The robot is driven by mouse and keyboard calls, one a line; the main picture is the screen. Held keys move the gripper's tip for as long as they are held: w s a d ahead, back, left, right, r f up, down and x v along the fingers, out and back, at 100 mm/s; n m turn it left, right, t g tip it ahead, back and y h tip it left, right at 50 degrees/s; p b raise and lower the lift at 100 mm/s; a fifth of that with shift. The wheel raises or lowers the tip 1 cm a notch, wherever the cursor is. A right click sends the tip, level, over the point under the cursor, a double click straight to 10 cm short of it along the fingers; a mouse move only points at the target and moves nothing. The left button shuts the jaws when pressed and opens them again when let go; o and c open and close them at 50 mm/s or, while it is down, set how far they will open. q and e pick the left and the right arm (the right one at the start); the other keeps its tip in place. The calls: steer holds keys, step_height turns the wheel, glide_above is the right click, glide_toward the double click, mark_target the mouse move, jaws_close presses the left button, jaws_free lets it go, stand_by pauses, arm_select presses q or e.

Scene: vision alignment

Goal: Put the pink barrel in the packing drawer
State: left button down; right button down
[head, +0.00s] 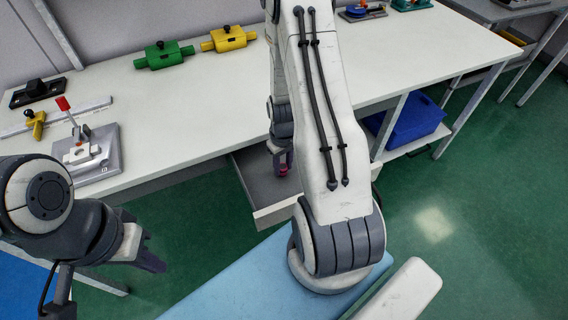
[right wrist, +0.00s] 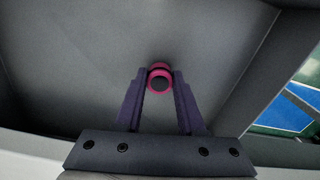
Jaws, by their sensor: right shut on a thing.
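The pink barrel (right wrist: 160,67) shows end-on in the right wrist view, with a pink rim and a dark centre. My right gripper (right wrist: 159,82) is shut on it, one finger on each side. In the head view the pink barrel (head: 283,171) is a small spot at the tip of my right gripper (head: 282,166), over the open packing drawer (head: 272,212). The grey inside of the drawer (right wrist: 70,60) fills most of the right wrist view. I cannot tell whether the barrel touches its floor. My left gripper (head: 148,262) hangs at the lower left, away from the drawer; its jaw opening is unclear.
The white table (head: 220,95) carries a green part (head: 164,55), a yellow part (head: 229,39) and a toggle clamp on a plate (head: 88,153). A blue bin (head: 407,120) sits on the shelf to the right. My right arm hides part of the table and drawer.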

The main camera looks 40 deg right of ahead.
steer(key=shift+f, duration=0.1)
steer(key=shift+f, duration=0.15)
steer(key=c, duration=0.5)
jaws_free()
